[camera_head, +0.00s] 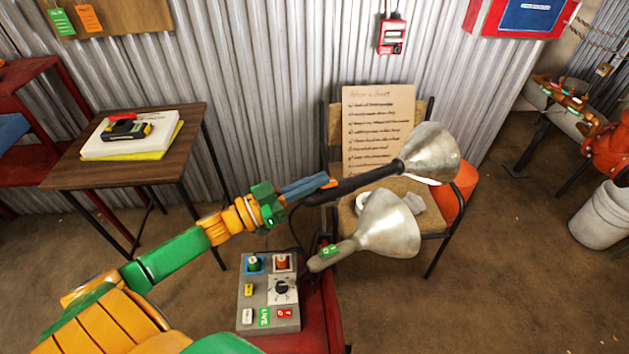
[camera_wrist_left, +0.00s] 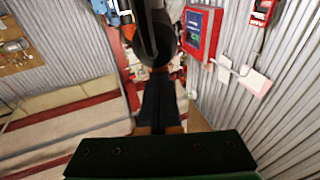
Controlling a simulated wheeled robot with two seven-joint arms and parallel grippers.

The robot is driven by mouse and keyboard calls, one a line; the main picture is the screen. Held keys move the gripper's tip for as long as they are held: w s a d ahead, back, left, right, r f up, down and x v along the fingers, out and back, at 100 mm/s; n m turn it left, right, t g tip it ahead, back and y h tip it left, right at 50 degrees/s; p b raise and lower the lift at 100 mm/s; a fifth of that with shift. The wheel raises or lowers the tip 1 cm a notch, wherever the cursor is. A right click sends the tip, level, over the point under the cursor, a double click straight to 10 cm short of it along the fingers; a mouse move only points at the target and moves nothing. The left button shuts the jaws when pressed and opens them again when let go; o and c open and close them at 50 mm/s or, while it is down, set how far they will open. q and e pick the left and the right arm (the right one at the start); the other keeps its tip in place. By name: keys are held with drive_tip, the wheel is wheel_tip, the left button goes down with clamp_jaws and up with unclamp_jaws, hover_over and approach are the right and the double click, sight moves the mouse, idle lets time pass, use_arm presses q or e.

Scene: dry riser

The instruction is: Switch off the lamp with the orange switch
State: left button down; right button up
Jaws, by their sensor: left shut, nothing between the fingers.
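Two lamps with metal cone shades show in the head view. The upper lamp (camera_head: 432,152) has a dark handle, with a small orange switch (camera_head: 330,183) near its left end. The lower lamp (camera_head: 389,224) has a grey handle with a green switch (camera_head: 329,250). My left gripper (camera_head: 322,182) is shut and empty, its blue fingers pointing right with their tips at the orange switch. I cannot tell whether they touch it. In the left wrist view the shut fingers (camera_wrist_left: 158,100) point towards a dark rounded shape. My right gripper is out of view.
A grey control box (camera_head: 250,294) with switches and a dial stands on a red stand below the left arm. A chair (camera_head: 428,195) holding a written board (camera_head: 378,112) is behind the lamps. A wooden table (camera_head: 66,171) stands left, against the corrugated wall.

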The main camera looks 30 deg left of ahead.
use_arm(q)
wheel_tip(320, 180, down, 3)
drive_tip(key=t+b, duration=0.1)
drive_tip(key=b, duration=0.3)
drive_tip(key=shift+s+r+h, duration=0.1)
drive_tip(key=shift+r+h, duration=0.1)
drive_tip(key=shift+h, duration=0.1)
drive_tip(key=shift+a+r+p, duration=0.1)
drive_tip(key=shift+r+p, duration=0.55)
drive_tip(key=shift+r, duration=0.1)
drive_tip(key=v, duration=0.7)
drive_tip(key=shift+s+f, duration=0.1)
